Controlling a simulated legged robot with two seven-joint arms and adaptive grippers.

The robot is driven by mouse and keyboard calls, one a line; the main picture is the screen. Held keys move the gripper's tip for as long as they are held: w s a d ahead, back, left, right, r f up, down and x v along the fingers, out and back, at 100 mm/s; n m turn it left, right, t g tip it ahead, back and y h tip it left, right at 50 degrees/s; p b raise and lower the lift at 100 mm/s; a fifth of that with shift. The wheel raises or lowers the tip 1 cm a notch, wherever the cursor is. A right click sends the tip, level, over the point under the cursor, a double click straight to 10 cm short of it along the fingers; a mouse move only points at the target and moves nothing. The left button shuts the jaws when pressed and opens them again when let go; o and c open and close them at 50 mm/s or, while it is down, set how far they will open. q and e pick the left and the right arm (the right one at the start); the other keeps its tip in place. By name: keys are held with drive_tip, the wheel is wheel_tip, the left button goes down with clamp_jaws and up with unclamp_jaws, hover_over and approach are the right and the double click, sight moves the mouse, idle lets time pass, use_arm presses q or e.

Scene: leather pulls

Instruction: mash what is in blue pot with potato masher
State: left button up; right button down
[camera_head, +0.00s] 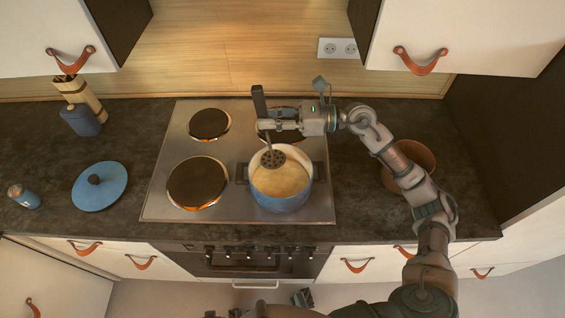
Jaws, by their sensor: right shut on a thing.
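The blue pot (283,203) stands on the right front of the stovetop, with pale, smooth-looking contents (280,183) inside. The potato masher (272,158) has a dark upright handle and a round perforated head. My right gripper (268,125) is shut on the masher, behind the pot's rim in the picture. The masher's head shows over the far part of the pot opening; I cannot tell whether it touches the contents. A dark gripper part, likely my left gripper (303,298), shows at the bottom edge, and its jaws are unclear.
A blue lid (99,186) lies on the counter left of the stovetop (165,150). A small jar (24,197), a blue container (81,120) and a wooden block (80,95) stand at left. A brown bowl (410,160) sits right, partly behind my arm. Cabinets hang above.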

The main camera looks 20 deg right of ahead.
sight(265, 103)
drive_tip(key=shift+r+p, duration=1.75)
drive_tip(key=shift+r, duration=0.85)
drive_tip(key=shift+f, duration=0.1)
